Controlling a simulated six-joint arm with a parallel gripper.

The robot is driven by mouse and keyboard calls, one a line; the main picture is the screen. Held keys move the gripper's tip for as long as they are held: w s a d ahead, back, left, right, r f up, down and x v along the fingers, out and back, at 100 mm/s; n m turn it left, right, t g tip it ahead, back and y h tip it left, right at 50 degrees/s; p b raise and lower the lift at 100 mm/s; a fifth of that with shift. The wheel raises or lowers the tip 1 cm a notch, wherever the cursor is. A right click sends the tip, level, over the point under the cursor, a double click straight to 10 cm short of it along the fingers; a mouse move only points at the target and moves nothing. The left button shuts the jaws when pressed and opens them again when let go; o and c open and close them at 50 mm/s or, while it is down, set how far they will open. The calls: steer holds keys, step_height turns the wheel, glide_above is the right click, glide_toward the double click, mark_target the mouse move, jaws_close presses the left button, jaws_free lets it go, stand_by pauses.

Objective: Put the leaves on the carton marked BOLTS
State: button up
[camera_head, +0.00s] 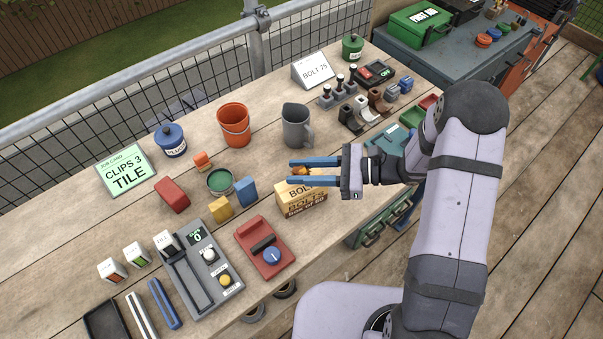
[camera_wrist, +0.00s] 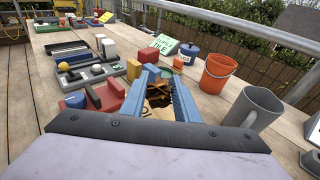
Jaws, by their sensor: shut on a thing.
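The carton marked BOLTS (camera_head: 303,203) is a tan box standing on the wooden bench. My gripper (camera_head: 291,171) is over the carton, its two blue fingers level with a gap between them. A small orange-brown clump, the leaves (camera_head: 300,170), shows between the fingertips, and the jaws are shut on it. In the wrist view the leaves (camera_wrist: 156,88) show as brown bits between the blue fingers (camera_wrist: 160,82), with the carton's tan surface around and below them. The fingers hide part of the carton's top. I cannot tell whether the leaves touch the carton.
A grey jug (camera_head: 297,127) and an orange bucket (camera_head: 234,124) stand behind the carton. A red device with a blue knob (camera_head: 265,247), a yellow block (camera_head: 221,209), a blue block (camera_head: 246,191) and a green tin (camera_head: 220,181) are to its left. Bare bench lies in front.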

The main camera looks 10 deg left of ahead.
steer(key=shift+f, duration=1)
steer(key=shift+f, duration=0.2)
steer(key=o, duration=1)
steer(key=shift+r, duration=0.1)
